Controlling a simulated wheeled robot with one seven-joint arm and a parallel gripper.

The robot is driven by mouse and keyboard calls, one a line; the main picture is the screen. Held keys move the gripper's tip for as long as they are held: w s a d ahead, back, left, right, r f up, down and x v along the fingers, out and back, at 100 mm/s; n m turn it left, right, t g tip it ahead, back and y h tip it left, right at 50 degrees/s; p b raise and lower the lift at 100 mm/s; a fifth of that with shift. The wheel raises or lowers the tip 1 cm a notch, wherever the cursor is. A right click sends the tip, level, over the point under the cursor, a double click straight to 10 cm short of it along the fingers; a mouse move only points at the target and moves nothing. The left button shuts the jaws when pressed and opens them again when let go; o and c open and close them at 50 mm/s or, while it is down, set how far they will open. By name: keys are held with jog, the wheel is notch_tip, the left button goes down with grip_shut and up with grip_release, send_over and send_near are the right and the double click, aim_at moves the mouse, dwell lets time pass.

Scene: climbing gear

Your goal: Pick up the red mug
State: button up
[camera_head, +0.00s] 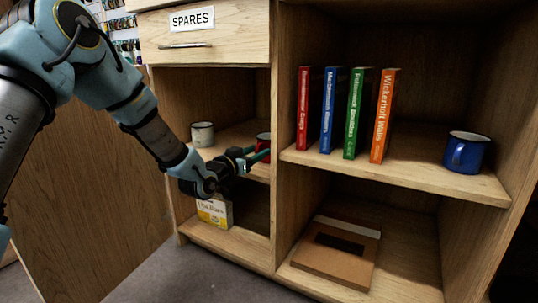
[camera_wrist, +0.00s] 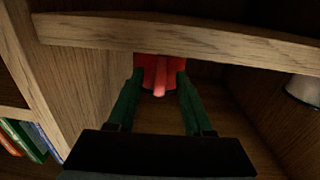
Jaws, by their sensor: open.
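The red mug (camera_head: 263,141) sits on the left middle shelf, close to the upright divider. In the head view it is mostly hidden by the divider and my gripper (camera_head: 258,155). In the wrist view the red mug (camera_wrist: 160,63) is straight ahead, with its handle pointing towards me. A wooden edge cuts across its top in that view. My gripper (camera_wrist: 160,88) is open, with its green fingers on either side of the handle and the mug's near side. Whether a finger touches the mug I cannot tell.
A white mug (camera_head: 203,134) stands left on the same shelf and shows in the wrist view (camera_wrist: 303,91). The divider (camera_wrist: 82,90) is close beside my gripper. A yellow-white box (camera_head: 214,211) is below. Books (camera_head: 327,110) and a blue mug (camera_head: 466,153) occupy the right shelf.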

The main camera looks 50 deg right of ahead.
jog(key=shift+c, duration=0.2)
grip_shut()
dwell(1.1)
